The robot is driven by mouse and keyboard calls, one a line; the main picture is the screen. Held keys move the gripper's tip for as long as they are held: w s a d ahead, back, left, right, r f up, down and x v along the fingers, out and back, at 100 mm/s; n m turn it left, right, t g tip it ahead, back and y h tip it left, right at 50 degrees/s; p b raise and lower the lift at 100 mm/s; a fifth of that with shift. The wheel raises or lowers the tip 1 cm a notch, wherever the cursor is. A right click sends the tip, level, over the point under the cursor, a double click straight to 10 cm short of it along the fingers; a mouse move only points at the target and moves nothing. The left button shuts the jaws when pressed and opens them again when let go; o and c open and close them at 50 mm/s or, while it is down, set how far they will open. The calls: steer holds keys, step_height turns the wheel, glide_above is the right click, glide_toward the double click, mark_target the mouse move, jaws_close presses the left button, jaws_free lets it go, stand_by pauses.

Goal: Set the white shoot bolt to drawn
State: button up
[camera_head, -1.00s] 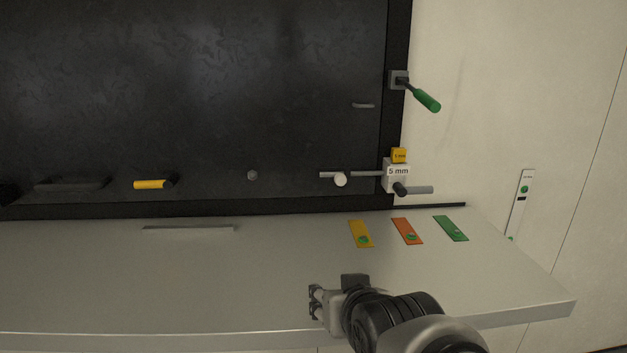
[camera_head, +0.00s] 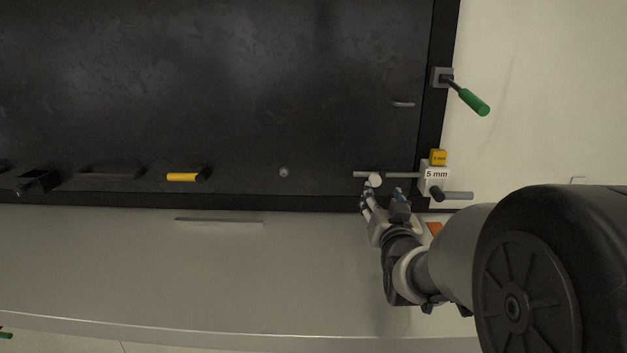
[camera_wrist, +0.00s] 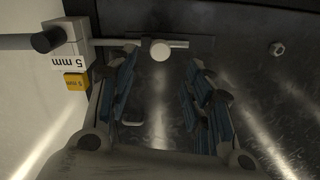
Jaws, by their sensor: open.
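The white shoot bolt's round white knob (camera_head: 375,180) sits on a thin grey rod (camera_head: 398,175) at the lower right of the dark panel. The rod runs right into a white block marked 5 mm (camera_head: 436,178). In the wrist view the knob (camera_wrist: 160,50) is ahead of my gripper, on the rod (camera_wrist: 178,44). My gripper (camera_head: 379,192) is just below the knob in the head view. Its blue-padded fingers are apart in the wrist view (camera_wrist: 160,88), with nothing between them. I cannot tell whether a finger touches the knob.
A yellow tag (camera_head: 438,157) sits above the block, and a dark-tipped grey bar (camera_head: 452,195) below it. A green-handled lever (camera_head: 473,100) stands up right. A yellow handle (camera_head: 184,177) is left. The pale shelf (camera_head: 250,265) is mostly clear; my arm covers its right part.

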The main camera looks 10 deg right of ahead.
mark_target(376, 182)
steer(key=x, duration=1)
steer(key=shift+b, duration=0.35)
jaws_close()
